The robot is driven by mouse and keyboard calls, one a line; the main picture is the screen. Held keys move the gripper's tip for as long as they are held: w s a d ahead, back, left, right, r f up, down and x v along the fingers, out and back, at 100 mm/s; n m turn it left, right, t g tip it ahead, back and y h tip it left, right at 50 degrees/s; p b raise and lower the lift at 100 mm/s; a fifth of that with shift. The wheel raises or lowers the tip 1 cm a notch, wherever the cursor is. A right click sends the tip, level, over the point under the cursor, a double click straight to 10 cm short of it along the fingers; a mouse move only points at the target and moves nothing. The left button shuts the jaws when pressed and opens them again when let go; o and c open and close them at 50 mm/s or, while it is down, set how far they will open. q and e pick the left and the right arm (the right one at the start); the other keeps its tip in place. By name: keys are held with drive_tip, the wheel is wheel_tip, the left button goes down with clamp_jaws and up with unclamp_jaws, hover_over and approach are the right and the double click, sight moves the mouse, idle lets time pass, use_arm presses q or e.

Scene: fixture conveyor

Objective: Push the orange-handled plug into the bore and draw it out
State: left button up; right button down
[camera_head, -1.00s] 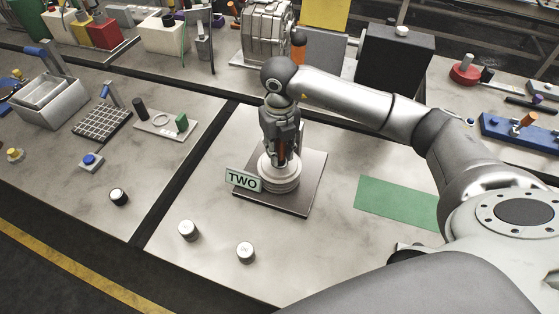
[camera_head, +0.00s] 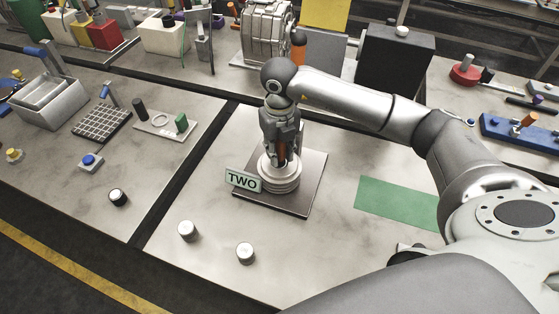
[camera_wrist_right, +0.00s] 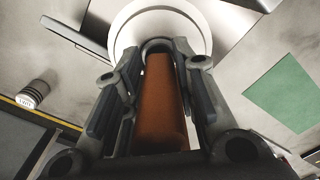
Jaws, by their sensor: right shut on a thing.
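The orange-handled plug (camera_head: 282,154) stands upright over the round metal fixture. My right gripper (camera_head: 281,150) is shut on its handle, pointing straight down. In the right wrist view the orange handle (camera_wrist_right: 160,105) lies between the two fingers of the gripper (camera_wrist_right: 160,75). The round stepped fixture (camera_head: 280,185) sits on a dark square plate (camera_head: 308,185) and carries a sign reading "TWO" (camera_head: 243,180). The fixture's pale ring (camera_wrist_right: 130,30) shows beyond the handle in the wrist view. The bore and the plug's lower end are hidden, so its depth cannot be told. My left gripper is not in view.
A green mat (camera_head: 398,203) lies right of the plate. Two pale round knobs (camera_head: 188,231) (camera_head: 245,253) stand in front. A grey motor-like housing (camera_head: 267,33) and a dark box (camera_head: 394,58) stand behind. Bare table lies between plate and mat.

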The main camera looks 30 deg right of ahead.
drive_tip(key=shift+r+p, duration=0.65)
drive_tip(key=shift+r, duration=0.45)
idle(0.6)
drive_tip(key=shift+r+p, duration=1.7)
drive_tip(key=shift+r, duration=1.35)
